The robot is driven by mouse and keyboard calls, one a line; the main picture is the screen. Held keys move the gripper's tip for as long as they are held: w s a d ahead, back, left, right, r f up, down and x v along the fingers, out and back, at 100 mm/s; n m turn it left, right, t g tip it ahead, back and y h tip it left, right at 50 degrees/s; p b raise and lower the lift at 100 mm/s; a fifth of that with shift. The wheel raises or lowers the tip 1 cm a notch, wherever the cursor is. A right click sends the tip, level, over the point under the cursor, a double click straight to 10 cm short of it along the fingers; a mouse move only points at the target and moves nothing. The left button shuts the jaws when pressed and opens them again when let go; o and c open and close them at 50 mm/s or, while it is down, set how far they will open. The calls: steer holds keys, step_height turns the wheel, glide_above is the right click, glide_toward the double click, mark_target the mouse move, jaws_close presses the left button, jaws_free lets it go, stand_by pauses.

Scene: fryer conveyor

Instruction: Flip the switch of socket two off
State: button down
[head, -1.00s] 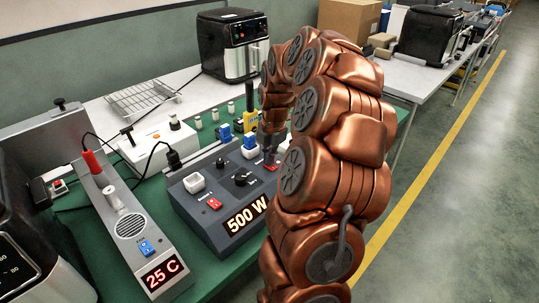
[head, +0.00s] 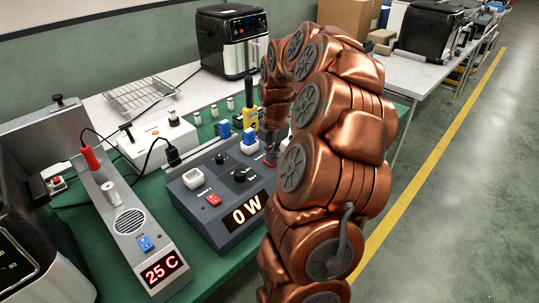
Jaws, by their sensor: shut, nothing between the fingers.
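The dark grey socket box (head: 200,213) stands on the green mat, and its display (head: 247,210) reads 0 W. A white socket (head: 194,178) and a red switch (head: 213,200) are at its left. A second socket with a blue plug (head: 249,141) is farther right, with a red switch (head: 270,162) in front of it. My gripper (head: 270,153) is shut and empty, pointing down at that second switch. Its tips are at or just above the switch; I cannot tell whether they touch. My arm hides the box's right part.
A grey device (head: 129,222) with a 25 C display and blue switch stands left of the box. A white box (head: 157,139) with a black cable, a wire rack (head: 142,94) and a black fryer (head: 233,40) are behind. A yellow tool (head: 250,116) stands near my gripper.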

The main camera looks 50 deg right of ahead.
steer(key=shift+r, duration=0.1)
stand_by(0.3)
step_height(320, 180, up, 14)
steer(key=w, duration=0.1)
steer(key=shift+w, duration=0.25)
stand_by(0.4)
stand_by(0.6)
steer(key=s+a+m+p, duration=0.1)
steer(key=s+a+m, duration=0.2)
steer(key=a, duration=0.8)
steer(key=s+a+m+p, duration=0.1)
steer(key=s+a+m, duration=0.25)
steer(key=a, duration=0.85)
steer(key=s+a+f+m+g, duration=0.1)
steer(key=s+a+f+m, duration=0.1)
steer(key=s, duration=0.4)
steer(key=s+a+f+m, duration=0.3)
steer(key=s+a+m, duration=0.1)
steer(key=s+m, duration=0.1)
steer(key=s+a+f+m+g+p, duration=0.1)
steer(key=s+a+f+m, duration=0.2)
steer(key=s, duration=0.3)
steer(key=shift+s+a+m+g, duration=0.25)
steer(key=shift+s+m+g, duration=0.05)
steer(key=shift+m, duration=0.35)
